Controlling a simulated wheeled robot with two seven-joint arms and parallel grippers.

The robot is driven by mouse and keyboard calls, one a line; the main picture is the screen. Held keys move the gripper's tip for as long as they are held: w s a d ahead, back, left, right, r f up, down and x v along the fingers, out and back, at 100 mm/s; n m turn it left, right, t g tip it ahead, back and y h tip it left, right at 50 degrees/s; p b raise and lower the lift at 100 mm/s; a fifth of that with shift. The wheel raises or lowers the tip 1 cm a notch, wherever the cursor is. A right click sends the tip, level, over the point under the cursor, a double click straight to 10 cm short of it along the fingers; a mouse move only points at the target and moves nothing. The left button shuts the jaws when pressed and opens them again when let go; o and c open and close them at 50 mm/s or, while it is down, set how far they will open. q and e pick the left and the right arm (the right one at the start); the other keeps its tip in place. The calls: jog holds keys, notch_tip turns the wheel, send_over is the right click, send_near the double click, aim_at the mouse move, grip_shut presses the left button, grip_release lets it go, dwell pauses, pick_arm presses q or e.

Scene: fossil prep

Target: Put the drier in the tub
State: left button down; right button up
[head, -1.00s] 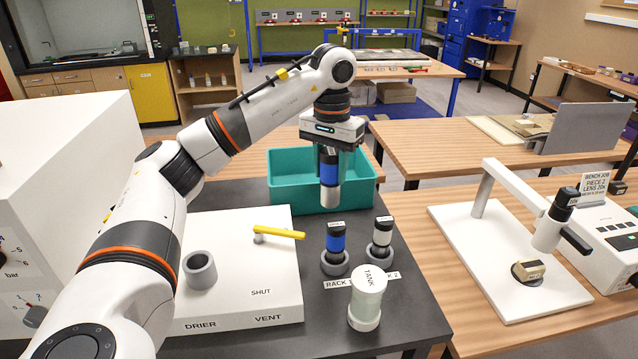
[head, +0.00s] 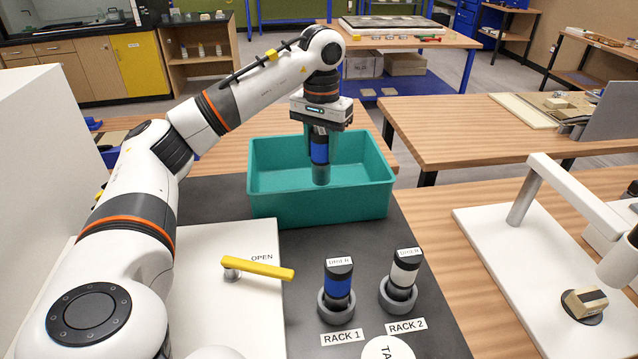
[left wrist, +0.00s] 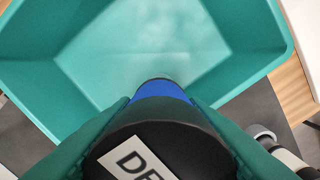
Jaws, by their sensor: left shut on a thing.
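My left gripper (head: 320,130) is shut on a drier (head: 320,150) with a blue band and a grey lower end. It holds the drier upright over the teal tub (head: 318,207). In the head view the drier's lower end overlaps the tub's inside; I cannot tell its exact height above the floor. In the left wrist view the drier's black labelled cap (left wrist: 170,150) sits between the fingers, and the tub's bare inside (left wrist: 150,45) lies beyond it. My right gripper is not in view.
A blue-banded drier (head: 338,283) stands in rack 1 and a white-banded one (head: 404,272) in rack 2. A yellow valve handle (head: 258,268) is beside the label OPEN. The tank top (head: 388,348) is at the front. A white stand (head: 520,270) is at right.

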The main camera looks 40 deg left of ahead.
aim_at(320, 178)
pick_arm(q)
notch_tip(320, 178, down, 7)
jog(key=shift+p, duration=0.9)
jog(key=shift+f, duration=0.45)
jog(key=shift+a, duration=0.1)
jog(key=shift+f, duration=0.1)
jog(key=c, duration=0.9)
grip_release()
jog(key=shift+o, duration=0.2)
